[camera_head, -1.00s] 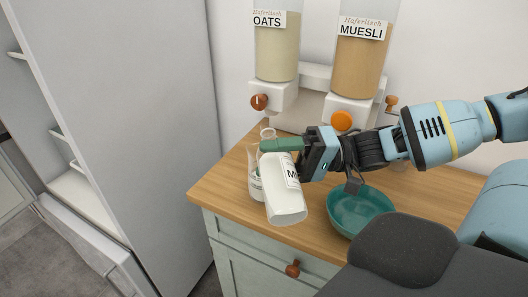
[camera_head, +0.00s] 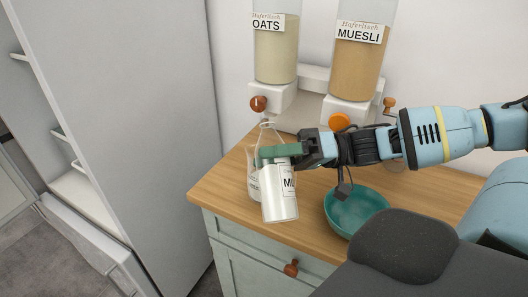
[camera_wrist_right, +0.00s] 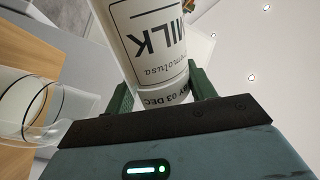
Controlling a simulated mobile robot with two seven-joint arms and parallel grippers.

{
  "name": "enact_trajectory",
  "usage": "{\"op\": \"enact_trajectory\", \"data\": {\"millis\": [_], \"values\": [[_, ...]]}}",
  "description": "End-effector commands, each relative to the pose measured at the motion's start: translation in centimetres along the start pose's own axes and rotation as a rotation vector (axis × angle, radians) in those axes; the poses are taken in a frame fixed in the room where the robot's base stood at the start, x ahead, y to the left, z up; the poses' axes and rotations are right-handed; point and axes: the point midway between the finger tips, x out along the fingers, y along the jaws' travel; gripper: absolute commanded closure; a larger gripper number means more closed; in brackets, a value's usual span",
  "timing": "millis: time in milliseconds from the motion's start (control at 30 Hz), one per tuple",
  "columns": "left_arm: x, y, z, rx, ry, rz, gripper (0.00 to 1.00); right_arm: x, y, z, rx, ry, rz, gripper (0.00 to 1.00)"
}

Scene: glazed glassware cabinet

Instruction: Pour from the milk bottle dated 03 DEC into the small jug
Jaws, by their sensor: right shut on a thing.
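The milk bottle (camera_head: 280,195) has a white body and a MILK label. In the right wrist view the bottle (camera_wrist_right: 150,45) shows the date 03 DEC, upside down. My right gripper (camera_head: 278,152) is shut around its upper part, with a green finger across it. The bottle is held nearly upright, slightly tilted, above the wooden counter. Behind and left of it, a clear glass vessel with small print (camera_head: 253,183) is partly hidden; I cannot tell if it is the small jug. Clear glass (camera_wrist_right: 28,105) also shows in the right wrist view. My left gripper is out of view.
A teal bowl (camera_head: 355,212) sits on the wooden counter (camera_head: 311,236), right of the bottle. The oats dispenser (camera_head: 276,52) and muesli dispenser (camera_head: 359,62) stand behind. A tall grey-white cabinet panel (camera_head: 150,110) rises at the left.

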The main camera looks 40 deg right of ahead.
Motion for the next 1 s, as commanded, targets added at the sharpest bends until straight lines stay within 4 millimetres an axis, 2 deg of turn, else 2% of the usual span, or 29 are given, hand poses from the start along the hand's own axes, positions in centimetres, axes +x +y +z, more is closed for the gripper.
{"op": "enact_trajectory", "data": {"millis": [100,233,400,533,733,1000], "values": [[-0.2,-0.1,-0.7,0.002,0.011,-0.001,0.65,0.1,-1.2,-1.5,-0.111,-0.002,-0.007,0.91],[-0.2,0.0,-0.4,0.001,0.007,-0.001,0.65,0.0,0.0,-1.1,-0.264,-0.011,-0.005,0.91],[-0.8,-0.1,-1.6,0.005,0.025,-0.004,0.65,0.1,-0.1,-0.1,-0.427,-0.02,-0.007,0.91],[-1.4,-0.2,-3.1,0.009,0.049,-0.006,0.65,0.1,-0.9,-0.2,-0.578,-0.027,-0.008,0.91],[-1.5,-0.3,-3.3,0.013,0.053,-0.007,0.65,0.1,0.6,1.4,-0.734,-0.04,-0.004,0.91],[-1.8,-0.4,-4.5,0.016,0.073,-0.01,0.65,0.1,0.6,1.7,-0.882,-0.05,-0.002,0.91]]}}
